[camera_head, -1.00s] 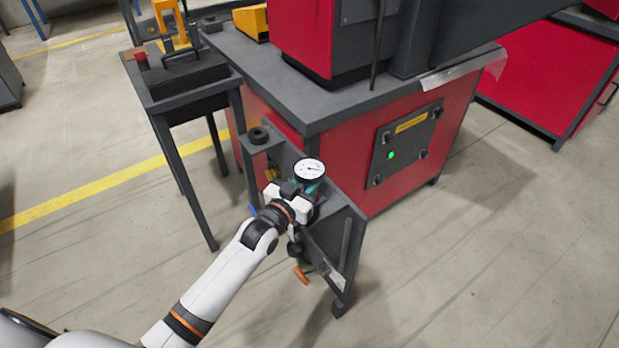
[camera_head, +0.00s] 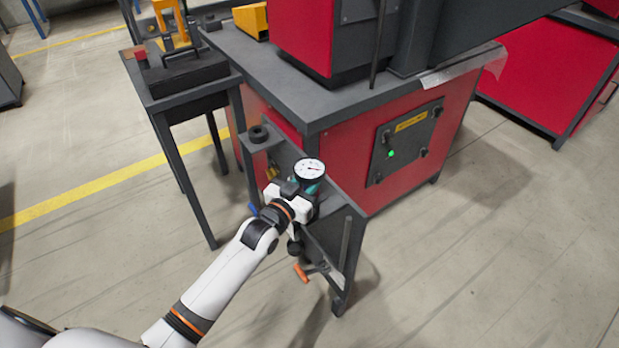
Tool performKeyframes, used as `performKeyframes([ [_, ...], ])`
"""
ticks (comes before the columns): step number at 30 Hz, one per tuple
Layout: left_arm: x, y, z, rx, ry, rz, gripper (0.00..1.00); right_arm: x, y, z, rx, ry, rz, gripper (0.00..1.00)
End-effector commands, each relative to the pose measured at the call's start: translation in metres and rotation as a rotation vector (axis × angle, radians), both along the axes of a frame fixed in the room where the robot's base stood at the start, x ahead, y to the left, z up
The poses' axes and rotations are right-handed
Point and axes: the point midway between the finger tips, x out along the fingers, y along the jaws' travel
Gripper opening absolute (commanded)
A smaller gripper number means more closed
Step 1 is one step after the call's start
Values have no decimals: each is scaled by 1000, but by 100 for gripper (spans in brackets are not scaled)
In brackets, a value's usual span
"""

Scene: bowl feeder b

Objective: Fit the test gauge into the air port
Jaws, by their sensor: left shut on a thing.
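The test gauge (camera_head: 309,169) has a round white dial facing up and a teal part below it. My left gripper (camera_head: 302,191) is shut on the gauge, over the dark grey stand (camera_head: 337,199) in front of the red machine. The gripper and gauge hide what lies right below them, so I cannot make out the air port or tell whether the gauge touches it. My right gripper is not in view.
A black ring-shaped part (camera_head: 258,134) sits on the stand's left post. An orange-handled valve (camera_head: 301,272) sticks out low on the stand. A dark side table (camera_head: 181,78) stands at left. A panel with a green light (camera_head: 391,154) is on the red machine. Open floor lies in front.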

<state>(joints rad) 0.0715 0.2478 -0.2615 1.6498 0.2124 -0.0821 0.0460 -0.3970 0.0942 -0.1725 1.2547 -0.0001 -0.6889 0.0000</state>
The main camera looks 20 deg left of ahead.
Motion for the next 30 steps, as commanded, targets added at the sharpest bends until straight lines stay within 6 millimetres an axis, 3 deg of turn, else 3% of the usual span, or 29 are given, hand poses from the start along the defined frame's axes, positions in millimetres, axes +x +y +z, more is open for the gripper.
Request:
performKeyframes([
  [30, -1, 0, -6, 1, 7, 0, 1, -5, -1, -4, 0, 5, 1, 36],
])
